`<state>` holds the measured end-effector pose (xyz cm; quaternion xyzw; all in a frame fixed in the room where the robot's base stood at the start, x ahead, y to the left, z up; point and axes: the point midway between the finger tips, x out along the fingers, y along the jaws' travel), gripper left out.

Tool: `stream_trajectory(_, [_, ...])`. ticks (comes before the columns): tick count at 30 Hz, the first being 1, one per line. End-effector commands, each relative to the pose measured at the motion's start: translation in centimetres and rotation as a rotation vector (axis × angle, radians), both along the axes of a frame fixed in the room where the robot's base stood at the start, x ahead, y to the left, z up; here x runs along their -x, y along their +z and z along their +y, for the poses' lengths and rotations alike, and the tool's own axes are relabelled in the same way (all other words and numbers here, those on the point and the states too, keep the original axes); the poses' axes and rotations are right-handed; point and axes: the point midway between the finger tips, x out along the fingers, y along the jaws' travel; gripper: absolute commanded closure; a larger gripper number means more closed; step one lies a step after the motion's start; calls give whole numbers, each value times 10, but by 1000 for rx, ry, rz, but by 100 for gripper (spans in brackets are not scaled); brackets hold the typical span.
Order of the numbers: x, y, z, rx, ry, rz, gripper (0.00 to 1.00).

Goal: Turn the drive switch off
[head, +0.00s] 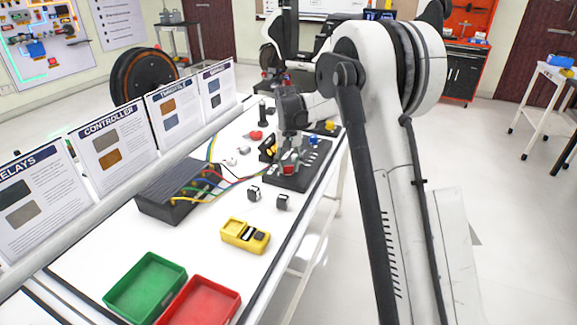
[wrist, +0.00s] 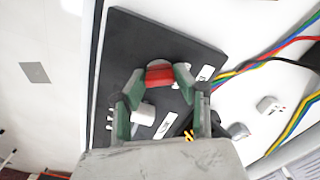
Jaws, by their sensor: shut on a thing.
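The drive switch is probably the red knob (wrist: 159,75) on a round base on the black panel (wrist: 125,40). My gripper (wrist: 158,84) is shut on this red knob, with one green fingertip on each side of it. In the head view my gripper (head: 290,159) reaches down over the black panel, and a bit of red (head: 288,170) shows between the fingers. The fingers and the arm partly hide the panel there. I cannot read which way the knob points.
A white knob (wrist: 143,113) sits on the panel close to my fingers. A black controller box (head: 172,192) with coloured wires lies left of the panel. A yellow meter (head: 245,235), a green tray (head: 146,287) and a red tray (head: 203,303) are nearer on the white table.

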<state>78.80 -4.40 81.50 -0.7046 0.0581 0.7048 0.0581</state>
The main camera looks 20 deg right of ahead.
Motion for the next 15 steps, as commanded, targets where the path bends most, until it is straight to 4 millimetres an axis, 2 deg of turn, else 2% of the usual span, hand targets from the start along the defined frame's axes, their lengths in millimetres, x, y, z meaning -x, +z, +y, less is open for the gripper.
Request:
stream_trajectory(9, [0, 0, 0, 0, 2, -1, 97])
stream_trajectory(10, [0, 0, 0, 0, 2, -1, 70])
stream_trajectory(14, [0, 0, 0, 0, 2, -1, 52])
stream_trajectory(15, [0, 0, 0, 0, 2, 0, 52])
